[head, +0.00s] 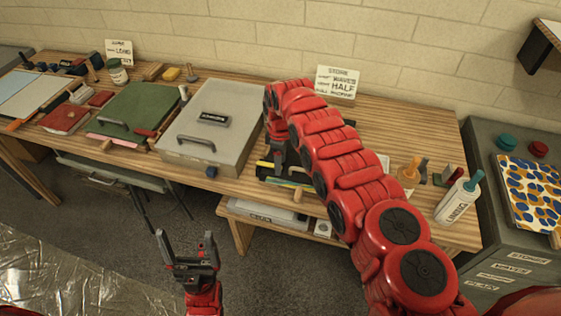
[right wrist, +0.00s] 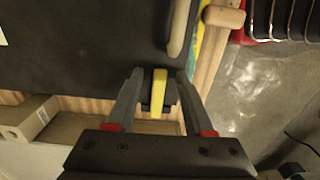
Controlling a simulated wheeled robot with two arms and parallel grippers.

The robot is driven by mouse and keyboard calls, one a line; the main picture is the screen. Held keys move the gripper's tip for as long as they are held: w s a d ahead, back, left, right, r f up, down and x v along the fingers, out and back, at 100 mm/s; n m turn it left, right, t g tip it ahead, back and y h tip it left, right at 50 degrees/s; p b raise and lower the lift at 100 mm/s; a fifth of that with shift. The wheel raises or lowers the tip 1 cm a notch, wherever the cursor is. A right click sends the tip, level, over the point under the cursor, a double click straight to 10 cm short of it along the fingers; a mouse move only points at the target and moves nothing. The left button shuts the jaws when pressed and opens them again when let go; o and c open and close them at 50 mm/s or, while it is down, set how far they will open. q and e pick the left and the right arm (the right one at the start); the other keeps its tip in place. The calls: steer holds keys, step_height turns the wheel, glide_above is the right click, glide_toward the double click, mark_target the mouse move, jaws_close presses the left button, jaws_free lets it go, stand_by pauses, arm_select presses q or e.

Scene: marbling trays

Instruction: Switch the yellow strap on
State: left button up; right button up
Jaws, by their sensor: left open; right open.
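The yellow strap (right wrist: 159,92) shows in the right wrist view as a short upright yellow piece on a dark mount at the edge of a dark panel (right wrist: 85,45). My right gripper (right wrist: 159,77) is open, with one finger on each side of the strap. I cannot tell whether the fingers touch it. In the head view my red right arm reaches over the table and hides most of this spot. My left gripper (head: 187,242) is open and empty, in front of the table over the floor.
A grey lidded case (head: 232,115) with a handle stands left of my right arm. A green board (head: 140,108) and a red book (head: 62,119) lie further left. A white bottle (head: 457,202) stands at the table's right end. A wooden-handled tool (right wrist: 224,17) lies close right of the right gripper.

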step_height(320, 180, up, 17)
steer(key=shift+r+b, duration=0.2)
steer(key=shift+b, duration=0.25)
stand_by(0.4)
